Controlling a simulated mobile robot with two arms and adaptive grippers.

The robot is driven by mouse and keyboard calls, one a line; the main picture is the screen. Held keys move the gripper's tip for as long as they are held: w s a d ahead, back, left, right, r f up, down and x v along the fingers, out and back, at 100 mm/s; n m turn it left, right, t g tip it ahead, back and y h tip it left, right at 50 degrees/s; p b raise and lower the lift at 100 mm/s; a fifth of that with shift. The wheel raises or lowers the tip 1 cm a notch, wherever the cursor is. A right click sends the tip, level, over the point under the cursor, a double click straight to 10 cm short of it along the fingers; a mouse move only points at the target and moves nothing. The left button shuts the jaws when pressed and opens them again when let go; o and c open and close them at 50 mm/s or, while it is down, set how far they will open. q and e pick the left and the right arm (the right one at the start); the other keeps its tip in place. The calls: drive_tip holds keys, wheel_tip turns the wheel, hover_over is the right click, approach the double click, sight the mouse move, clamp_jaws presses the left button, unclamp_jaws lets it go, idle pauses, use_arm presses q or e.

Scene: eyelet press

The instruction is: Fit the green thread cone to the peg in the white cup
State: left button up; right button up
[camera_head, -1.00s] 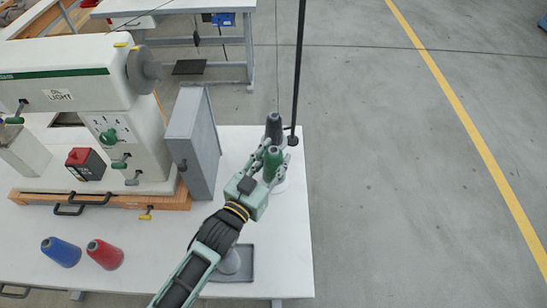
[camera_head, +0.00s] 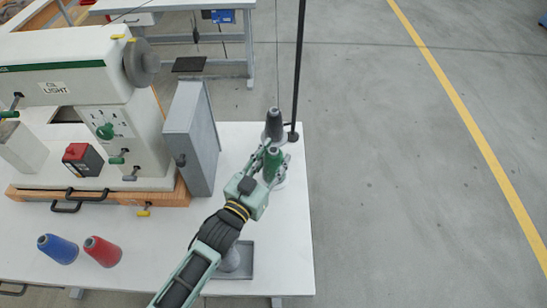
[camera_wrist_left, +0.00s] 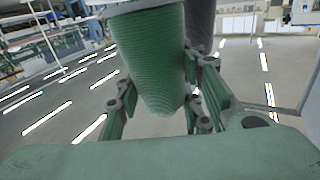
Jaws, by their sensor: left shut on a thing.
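The green thread cone (camera_head: 273,159) stands near the right edge of the white table, with its narrow tip up. My left gripper (camera_head: 272,166) is shut on it, with fingers on both sides. In the left wrist view the green cone (camera_wrist_left: 155,60) fills the space between the fingers (camera_wrist_left: 160,98), and its wide base is at the top of the picture. A white rim, seemingly the white cup (camera_head: 281,184), shows just below the cone. The peg is hidden, and I cannot tell whether the cone is on it. My right gripper is not in view.
A dark grey cone (camera_head: 274,125) stands just behind the green one, near a black pole (camera_head: 296,90). A grey box (camera_head: 192,140) and a white sewing machine (camera_head: 75,80) are to the left. A grey tray (camera_head: 246,262) lies under my arm.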

sight(273, 148)
use_arm(q)
drive_tip(key=shift+f, duration=0.3)
drive_tip(key=o, duration=1.3)
drive_tip(key=shift+o, duration=0.2)
drive_tip(key=shift+r+p, duration=2.3)
drive_tip(key=shift+r, duration=0.25)
